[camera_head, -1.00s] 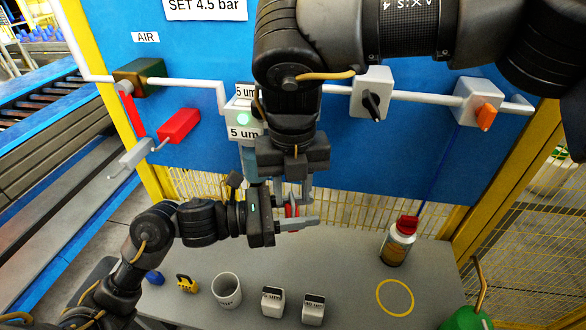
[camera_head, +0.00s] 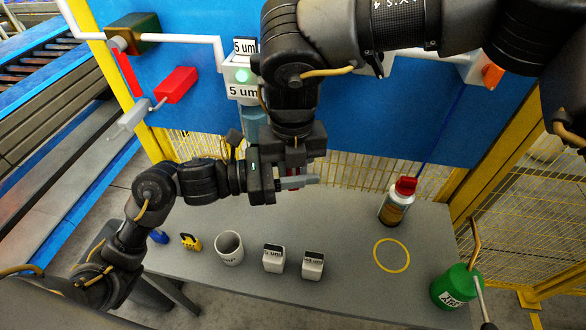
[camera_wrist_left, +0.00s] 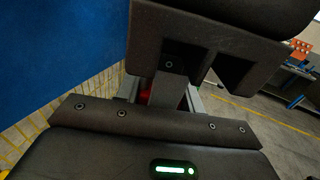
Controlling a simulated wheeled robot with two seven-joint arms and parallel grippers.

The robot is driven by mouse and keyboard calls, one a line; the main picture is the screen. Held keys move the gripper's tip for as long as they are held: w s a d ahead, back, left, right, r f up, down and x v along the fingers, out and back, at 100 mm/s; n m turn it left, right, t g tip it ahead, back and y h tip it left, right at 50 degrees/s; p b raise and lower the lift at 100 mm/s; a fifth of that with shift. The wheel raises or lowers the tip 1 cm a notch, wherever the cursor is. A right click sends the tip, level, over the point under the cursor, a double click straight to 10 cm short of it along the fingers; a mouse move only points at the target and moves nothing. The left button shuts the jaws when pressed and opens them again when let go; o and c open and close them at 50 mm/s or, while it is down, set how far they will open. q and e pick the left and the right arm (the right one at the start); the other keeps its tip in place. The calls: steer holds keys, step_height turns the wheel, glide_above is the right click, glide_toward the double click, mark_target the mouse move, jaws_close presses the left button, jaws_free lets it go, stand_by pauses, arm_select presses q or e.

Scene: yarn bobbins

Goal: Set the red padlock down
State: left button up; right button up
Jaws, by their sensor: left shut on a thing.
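My left gripper (camera_head: 292,183) comes in from the left above the table and is shut on the red padlock (camera_head: 294,189). Only slivers of the padlock's red show between the fingers, and a bit of red (camera_wrist_left: 145,97) shows in the left wrist view. My right gripper (camera_head: 294,168) points down from above, right at the left gripper, and its dark body fills the top of the left wrist view. Its fingertips are mostly hidden, so I cannot tell if it also touches the padlock.
On the grey table (camera_head: 335,230) stand a yellow padlock (camera_head: 190,242), a white cup (camera_head: 229,248), two small labelled blocks (camera_head: 273,258) and a red-capped bottle (camera_head: 397,203). A yellow ring (camera_head: 391,255) marks an empty spot. A green canister (camera_head: 456,287) stands at the right.

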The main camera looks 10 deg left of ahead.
arm_select(q)
steer(key=o, duration=1.1)
steer(key=v, duration=1.2)
